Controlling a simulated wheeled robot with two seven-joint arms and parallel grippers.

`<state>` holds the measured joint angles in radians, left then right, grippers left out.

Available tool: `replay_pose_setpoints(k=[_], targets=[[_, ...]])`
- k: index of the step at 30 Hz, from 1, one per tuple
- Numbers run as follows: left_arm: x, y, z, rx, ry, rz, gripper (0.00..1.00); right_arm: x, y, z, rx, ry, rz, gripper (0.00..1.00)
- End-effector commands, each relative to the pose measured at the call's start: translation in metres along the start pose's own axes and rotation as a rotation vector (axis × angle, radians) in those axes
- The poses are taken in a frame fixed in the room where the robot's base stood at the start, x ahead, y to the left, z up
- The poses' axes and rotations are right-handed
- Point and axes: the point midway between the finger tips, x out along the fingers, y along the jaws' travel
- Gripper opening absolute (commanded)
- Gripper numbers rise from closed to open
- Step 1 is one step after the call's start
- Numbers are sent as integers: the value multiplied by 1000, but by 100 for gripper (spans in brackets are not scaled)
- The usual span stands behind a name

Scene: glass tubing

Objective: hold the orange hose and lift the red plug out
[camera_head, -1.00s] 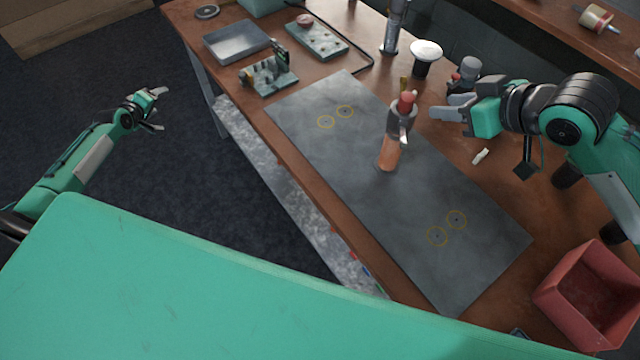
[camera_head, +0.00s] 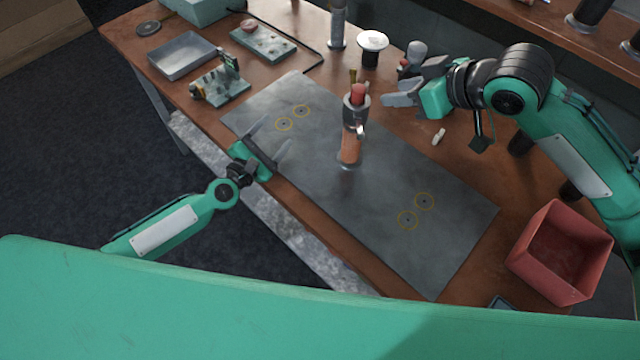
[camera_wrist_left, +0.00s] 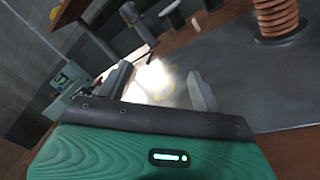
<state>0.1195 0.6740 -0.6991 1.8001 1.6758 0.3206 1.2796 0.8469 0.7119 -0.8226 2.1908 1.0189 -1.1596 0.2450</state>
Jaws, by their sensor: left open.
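The orange hose (camera_head: 349,147) stands upright on the grey mat (camera_head: 300,180), its ribbed lower part at the top right of the left wrist view (camera_wrist_left: 276,17). A dark grey collar (camera_head: 355,112) with a light side piece sits on top of it. The red plug (camera_head: 358,91) sticks up from the collar. My left gripper (camera_head: 271,140) is open and empty above the mat's near edge, left of the hose and apart from it; its fingers also show in the left wrist view (camera_wrist_left: 160,86). My right gripper (camera_head: 392,92) is right of the plug, empty, fingers apart, not touching it.
A red bin (camera_head: 560,250) stands at the right. A small white piece (camera_head: 439,136) lies right of the mat. A metal tray (camera_head: 182,55), a fixture block (camera_head: 222,84) and a white-topped stand (camera_head: 372,42) are behind. Yellow rings mark the mat, which is otherwise clear around the hose.

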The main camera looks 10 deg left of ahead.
Motion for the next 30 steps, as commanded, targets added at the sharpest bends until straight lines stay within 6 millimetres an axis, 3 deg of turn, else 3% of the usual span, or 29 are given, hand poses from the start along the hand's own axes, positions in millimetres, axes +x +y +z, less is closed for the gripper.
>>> replay_pose_setpoints(k=[1, 3, 6, 10, 15, 19, 30], targets=[[-7, -26, 20, -117, -10, -7, 66, 0, 0, 0, 0, 0, 0, 36], [-17, -54, 42, -275, -12, -14, 66, 0, 0, 0, 0, 0, 0, 36], [-31, -86, 70, -478, -5, -21, 66, 0, 0, 0, 0, 0, 0, 36], [-46, -112, 96, -672, 7, -29, 66, 0, 0, 0, 0, 0, 0, 36], [-52, -126, 111, -784, 17, -31, 66, 0, 0, 0, 0, 0, 0, 36], [-43, -127, 112, -795, 18, -30, 66, 0, 0, 0, 0, 0, 0, 36], [19, -128, 112, -789, 17, -30, 66, 0, 0, 0, 0, 0, 0, 36]])
